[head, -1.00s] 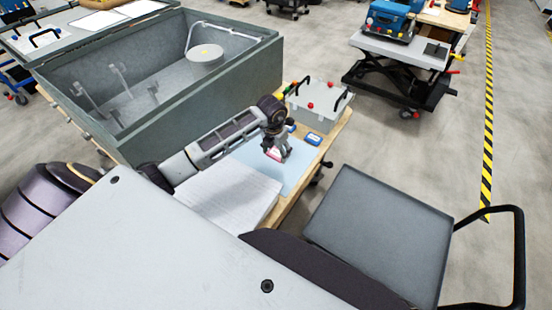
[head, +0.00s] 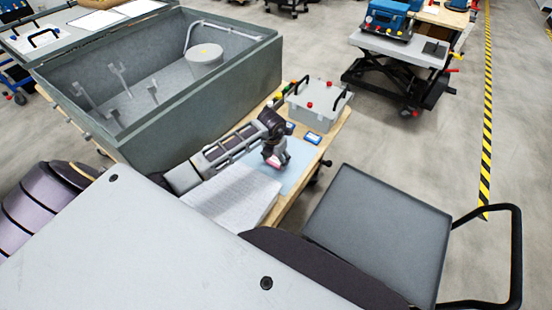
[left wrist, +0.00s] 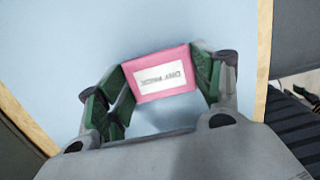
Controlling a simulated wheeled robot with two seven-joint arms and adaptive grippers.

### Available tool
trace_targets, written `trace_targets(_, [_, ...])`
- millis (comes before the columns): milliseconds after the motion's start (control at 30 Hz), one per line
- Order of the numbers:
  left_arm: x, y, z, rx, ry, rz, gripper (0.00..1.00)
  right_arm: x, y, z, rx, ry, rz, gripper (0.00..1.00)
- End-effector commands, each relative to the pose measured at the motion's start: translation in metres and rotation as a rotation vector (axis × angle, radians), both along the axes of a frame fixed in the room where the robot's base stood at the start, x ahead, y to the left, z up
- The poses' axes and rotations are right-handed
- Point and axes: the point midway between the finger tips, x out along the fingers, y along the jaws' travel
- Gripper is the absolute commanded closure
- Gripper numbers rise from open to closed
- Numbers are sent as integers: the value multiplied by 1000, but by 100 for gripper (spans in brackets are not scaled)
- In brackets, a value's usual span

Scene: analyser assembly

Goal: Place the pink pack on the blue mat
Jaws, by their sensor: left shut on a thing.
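The pink pack (left wrist: 160,74) with a white label sits between the fingers of my left gripper (left wrist: 160,82) in the left wrist view. The gripper is shut on it. The light blue mat (left wrist: 120,30) fills the background behind the pack. In the head view my left gripper (head: 275,160) is over the blue mat (head: 298,170), and a bit of the pink pack (head: 274,164) shows at its tips. Whether the pack touches the mat I cannot tell. My right gripper is not in view.
A blue-and-white pack (head: 312,137) lies near the mat's far edge. A grey box with black handles (head: 318,108) stands behind. A large grey-green tank (head: 190,100) stands at the left. A grey cart (head: 375,230) is at the right.

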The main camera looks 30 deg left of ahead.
Motion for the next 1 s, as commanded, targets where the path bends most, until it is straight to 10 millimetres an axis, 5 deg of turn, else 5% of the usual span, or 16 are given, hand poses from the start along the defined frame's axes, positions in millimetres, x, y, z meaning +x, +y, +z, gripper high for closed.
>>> trace_targets(433, [0, 0, -4, 1, 0, 0, 57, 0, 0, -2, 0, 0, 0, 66])
trace_targets(467, [0, 0, -4, 1, 0, 0, 32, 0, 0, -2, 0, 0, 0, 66])
trace_targets(600, [0, 0, -4, 1, 0, 0, 14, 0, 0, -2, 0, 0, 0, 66])
trace_targets(1000, [0, 0, -3, 0, 0, 0, 12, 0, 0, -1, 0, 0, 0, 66])
